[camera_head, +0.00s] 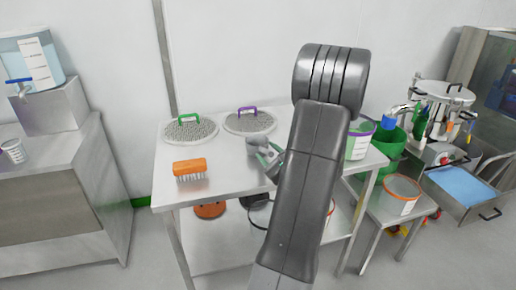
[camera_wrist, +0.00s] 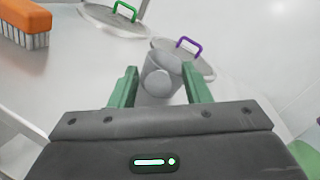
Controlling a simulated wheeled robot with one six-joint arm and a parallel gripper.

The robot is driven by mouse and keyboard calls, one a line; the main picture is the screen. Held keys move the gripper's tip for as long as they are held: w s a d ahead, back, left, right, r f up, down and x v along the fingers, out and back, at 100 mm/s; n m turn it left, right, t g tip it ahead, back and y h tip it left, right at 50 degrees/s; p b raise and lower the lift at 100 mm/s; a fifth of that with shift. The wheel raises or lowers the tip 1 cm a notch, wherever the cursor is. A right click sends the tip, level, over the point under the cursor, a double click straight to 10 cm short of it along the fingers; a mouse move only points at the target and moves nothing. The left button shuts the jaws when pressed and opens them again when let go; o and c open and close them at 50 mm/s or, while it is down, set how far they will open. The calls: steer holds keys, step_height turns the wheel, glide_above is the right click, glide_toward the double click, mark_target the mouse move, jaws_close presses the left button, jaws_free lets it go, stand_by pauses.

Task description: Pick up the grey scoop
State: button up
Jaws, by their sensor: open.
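The grey scoop (camera_wrist: 162,66) stands out in the wrist view, beyond and between my fingertips. A rounded grey end faces the camera. In the head view the scoop (camera_head: 256,145) is on the steel table, partly hidden by my gripper. My gripper (camera_wrist: 160,84) is open, with one green finger on each side of the scoop's near end. I cannot tell whether either finger touches it. In the head view my gripper (camera_head: 268,160) is mostly hidden by my arm.
An orange brush (camera_head: 190,169) lies left on the steel table (camera_head: 225,183). Round grey lids with a green handle (camera_head: 190,131) and a purple handle (camera_head: 249,121) lie behind the scoop. A white tub (camera_head: 358,142) stands to the right. The table's front middle is clear.

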steer(key=shift+x, duration=1.1)
jaws_close()
steer(key=shift+r, duration=0.1)
